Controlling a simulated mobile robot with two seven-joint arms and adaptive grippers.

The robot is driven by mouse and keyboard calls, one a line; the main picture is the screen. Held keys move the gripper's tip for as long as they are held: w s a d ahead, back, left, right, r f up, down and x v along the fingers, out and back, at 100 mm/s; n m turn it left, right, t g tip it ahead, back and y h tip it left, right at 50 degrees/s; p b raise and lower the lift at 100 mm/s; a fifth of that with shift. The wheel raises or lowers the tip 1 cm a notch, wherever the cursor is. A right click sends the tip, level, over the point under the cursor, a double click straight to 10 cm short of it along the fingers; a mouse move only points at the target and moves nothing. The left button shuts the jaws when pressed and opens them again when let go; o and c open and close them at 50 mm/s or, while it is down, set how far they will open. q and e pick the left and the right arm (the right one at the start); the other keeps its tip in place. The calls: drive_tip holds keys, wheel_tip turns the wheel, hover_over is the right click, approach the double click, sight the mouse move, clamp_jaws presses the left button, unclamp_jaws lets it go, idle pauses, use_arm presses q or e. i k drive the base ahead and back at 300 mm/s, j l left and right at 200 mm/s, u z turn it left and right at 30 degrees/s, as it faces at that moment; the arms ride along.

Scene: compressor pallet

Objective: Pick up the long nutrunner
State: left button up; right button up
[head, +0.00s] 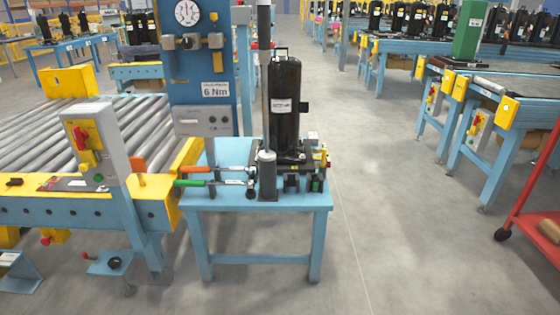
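A light blue table (300,204) stands in the middle of the view. A long, slim grey upright tool (264,80) rises at its left side, above a dark cylindrical holder (268,182), and runs out of the top of the picture. It looks like the long nutrunner, but I cannot tell for sure. Two hand tools lie on the table's left part, one with an orange handle (196,169) and one with a green handle (193,182). A black compressor (285,115) stands upright behind the holder. Neither of my grippers is in view.
A roller conveyor (45,140) with a grey switch box (100,150) adjoins the table on the left. A blue panel (205,70) marked 6 Nm stands behind. A red cart (530,220) is at the right edge. The floor right of the table is clear.

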sight(264, 6)
drive_tip(key=i+j, duration=0.45)
drive_tip(key=i, duration=0.3)
drive_tip(key=i+l+u, duration=0.15)
drive_tip(key=l, duration=0.35)
drive_tip(key=i+l+u, duration=0.15)
drive_tip(key=l, duration=0.4)
drive_tip(key=i+l+u, duration=0.1)
drive_tip(key=l, duration=0.45)
drive_tip(key=i+l+u, duration=0.15)
drive_tip(key=l, duration=0.4)
